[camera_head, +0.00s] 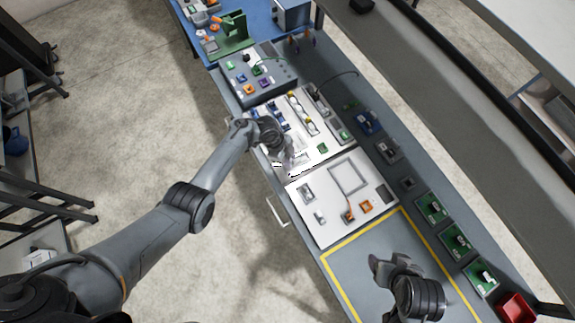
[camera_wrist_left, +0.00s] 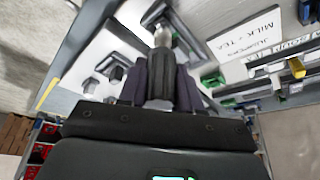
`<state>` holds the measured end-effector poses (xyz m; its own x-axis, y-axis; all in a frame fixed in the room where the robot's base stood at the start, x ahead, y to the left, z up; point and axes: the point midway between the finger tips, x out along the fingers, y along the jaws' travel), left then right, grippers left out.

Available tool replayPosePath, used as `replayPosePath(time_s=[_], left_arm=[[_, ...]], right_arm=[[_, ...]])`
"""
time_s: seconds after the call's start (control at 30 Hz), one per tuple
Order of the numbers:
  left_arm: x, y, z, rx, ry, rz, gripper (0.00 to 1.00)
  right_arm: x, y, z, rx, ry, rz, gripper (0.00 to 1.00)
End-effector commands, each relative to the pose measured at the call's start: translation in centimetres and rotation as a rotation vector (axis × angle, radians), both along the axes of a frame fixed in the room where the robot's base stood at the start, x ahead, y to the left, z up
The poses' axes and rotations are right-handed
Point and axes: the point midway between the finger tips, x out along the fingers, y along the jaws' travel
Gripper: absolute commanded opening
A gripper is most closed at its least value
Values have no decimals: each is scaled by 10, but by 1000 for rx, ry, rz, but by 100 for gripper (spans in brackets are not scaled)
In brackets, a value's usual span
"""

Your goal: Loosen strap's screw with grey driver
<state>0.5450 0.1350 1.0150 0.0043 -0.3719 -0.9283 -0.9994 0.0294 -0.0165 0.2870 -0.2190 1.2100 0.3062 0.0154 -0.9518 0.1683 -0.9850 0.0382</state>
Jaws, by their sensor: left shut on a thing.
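My left gripper (camera_head: 284,160) is at the near edge of the white panels. In the left wrist view its dark fingers (camera_wrist_left: 160,82) are shut on the grey driver (camera_wrist_left: 163,40), whose dark handle sits between them. The driver's shaft points away from the gripper, toward a grey metal part on the white panel. I cannot tell whether the tip touches a screw. The strap and its screw cannot be made out clearly. My right gripper (camera_head: 380,268) hangs over the yellow-outlined area; its jaw opening is unclear.
A white panel (camera_head: 325,228) holds a grey frame and small orange parts. A "MILK + TEA" label (camera_wrist_left: 258,32) lies on a panel in the wrist view. The yellow-outlined area (camera_head: 345,275) looks clear.

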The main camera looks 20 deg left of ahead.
Motion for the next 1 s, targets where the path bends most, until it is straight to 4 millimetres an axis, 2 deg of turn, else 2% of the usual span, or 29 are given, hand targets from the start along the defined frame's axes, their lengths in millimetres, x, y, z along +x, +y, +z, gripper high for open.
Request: replayPosePath(time_s=[1.0], left_arm=[[0, 0, -11, 4, -1, 13, 0]], right_arm=[[0, 1, -8, 5, 1, -4, 67]])
